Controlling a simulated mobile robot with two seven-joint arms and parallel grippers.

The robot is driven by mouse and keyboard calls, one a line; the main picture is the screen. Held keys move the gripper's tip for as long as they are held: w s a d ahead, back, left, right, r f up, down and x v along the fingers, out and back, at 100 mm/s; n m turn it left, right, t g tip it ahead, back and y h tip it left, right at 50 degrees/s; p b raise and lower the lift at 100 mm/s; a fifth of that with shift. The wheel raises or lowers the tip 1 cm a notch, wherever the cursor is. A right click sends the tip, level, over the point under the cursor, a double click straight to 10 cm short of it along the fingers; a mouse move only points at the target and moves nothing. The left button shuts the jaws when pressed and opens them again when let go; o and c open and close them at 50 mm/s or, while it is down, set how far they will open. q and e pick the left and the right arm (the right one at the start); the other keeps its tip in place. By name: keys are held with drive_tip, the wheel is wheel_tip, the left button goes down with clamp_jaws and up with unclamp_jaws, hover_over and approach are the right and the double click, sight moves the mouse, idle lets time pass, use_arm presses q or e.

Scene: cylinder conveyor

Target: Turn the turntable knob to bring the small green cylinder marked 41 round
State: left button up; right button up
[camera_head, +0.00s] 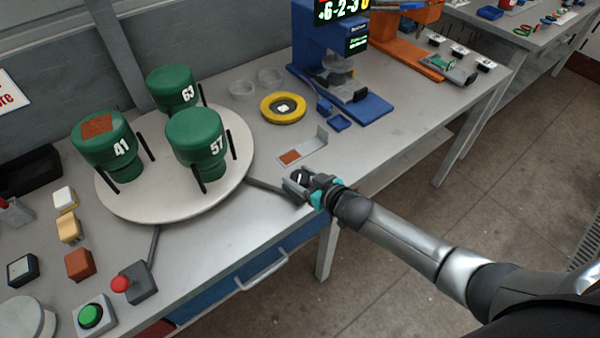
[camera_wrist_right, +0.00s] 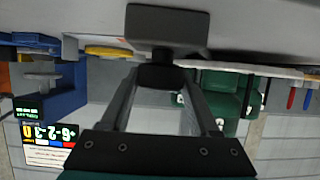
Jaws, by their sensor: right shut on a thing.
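The round pale turntable (camera_head: 165,207) carries three green cylinders, each standing between dark upright pins. The cylinder marked 41 (camera_head: 118,150), with a brown patch on top, is at the left. The one marked 63 (camera_head: 170,88) is at the back and the one marked 57 (camera_head: 200,135) at the front right. My right gripper (camera_head: 302,182) is at the table's front edge, right of the turntable, shut on the dark knob. In the right wrist view the black knob (camera_wrist_right: 162,73) sits between its two fingers. My left gripper is not in view.
A yellow ring (camera_head: 283,107) and a small tray with a brown patch (camera_head: 304,149) lie behind my gripper. A blue press (camera_head: 345,75) stands farther back. A red button box (camera_head: 135,283) and green button box (camera_head: 93,316) are at the front left.

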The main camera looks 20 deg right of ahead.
drive_tip(key=shift+w+d+n+g+y, duration=0.15)
drive_tip(key=shift+n+g+y, duration=0.45)
drive_tip(key=shift+n+y, duration=0.45)
drive_tip(key=shift+n+g+y+b, duration=0.6)
drive_tip(key=shift+n+y+b, duration=0.25)
drive_tip(key=shift+n+y, duration=0.1)
drive_tip(key=n+g+y+b, duration=0.2)
drive_tip(key=n+b, duration=0.1)
drive_tip(key=shift+f+g, duration=0.15)
drive_tip(key=shift+g, duration=0.25)
drive_tip(key=shift+n+g+y+b, duration=0.7)
drive_tip(key=shift+n+g+b, duration=0.2)
drive_tip(key=shift+b, duration=0.2)
drive_tip(key=o, duration=1.3)
drive_tip(key=shift+a, duration=0.2)
drive_tip(key=shift+o, duration=0.2)
